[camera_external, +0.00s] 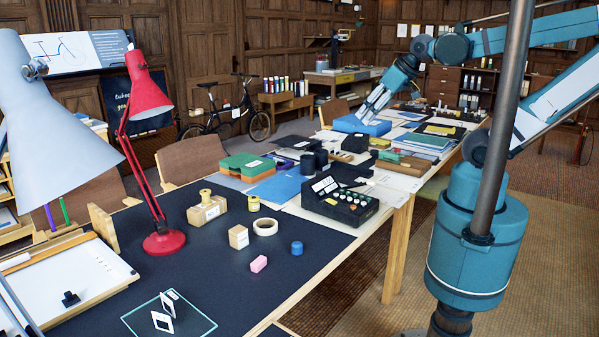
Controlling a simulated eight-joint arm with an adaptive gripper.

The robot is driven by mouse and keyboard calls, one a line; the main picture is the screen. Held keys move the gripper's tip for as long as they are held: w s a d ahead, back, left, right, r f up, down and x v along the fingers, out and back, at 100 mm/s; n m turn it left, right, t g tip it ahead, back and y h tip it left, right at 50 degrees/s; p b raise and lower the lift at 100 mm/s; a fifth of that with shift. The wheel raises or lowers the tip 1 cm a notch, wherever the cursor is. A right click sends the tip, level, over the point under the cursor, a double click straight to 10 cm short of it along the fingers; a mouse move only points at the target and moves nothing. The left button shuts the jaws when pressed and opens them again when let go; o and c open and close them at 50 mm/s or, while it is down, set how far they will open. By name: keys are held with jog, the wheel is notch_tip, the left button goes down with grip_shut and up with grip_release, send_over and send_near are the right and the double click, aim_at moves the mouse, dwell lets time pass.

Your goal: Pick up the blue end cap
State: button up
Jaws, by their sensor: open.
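A small round blue piece (297,248), which looks like the end cap, stands on the dark mat (215,285) near the table's front edge. My gripper (364,114) is far from it, further back along the table. The gripper points down and to the left, just over or in front of a blue box (350,125). It is open, and I see nothing held in it. I cannot tell whether its fingertips touch the box.
Near the blue piece are a pink block (259,263), a tape roll (265,227), a small cardboard box (238,237) and a black case with knobs (340,200). A red lamp (163,242) stands to the left. The mat right around the blue piece is clear.

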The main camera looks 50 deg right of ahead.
jog(key=n+g+b, duration=0.6)
jog(key=n+g, duration=0.1)
jog(key=n, duration=0.7)
send_over(297, 243)
jog(key=f, duration=1.9)
jog(key=d+f, duration=0.1)
jog(key=f, duration=0.8)
jog(key=shift+w+f, duration=0.25)
jog(key=shift+f, duration=0.15)
jog(key=shift+s+a+f+n, duration=0.25)
jog(key=shift+a+f+n, duration=0.05)
jog(key=shift+a+f, duration=0.25)
jog(key=shift+d, duration=0.1)
jog(key=shift+f, duration=1.25)
jog(key=shift+f, duration=0.1)
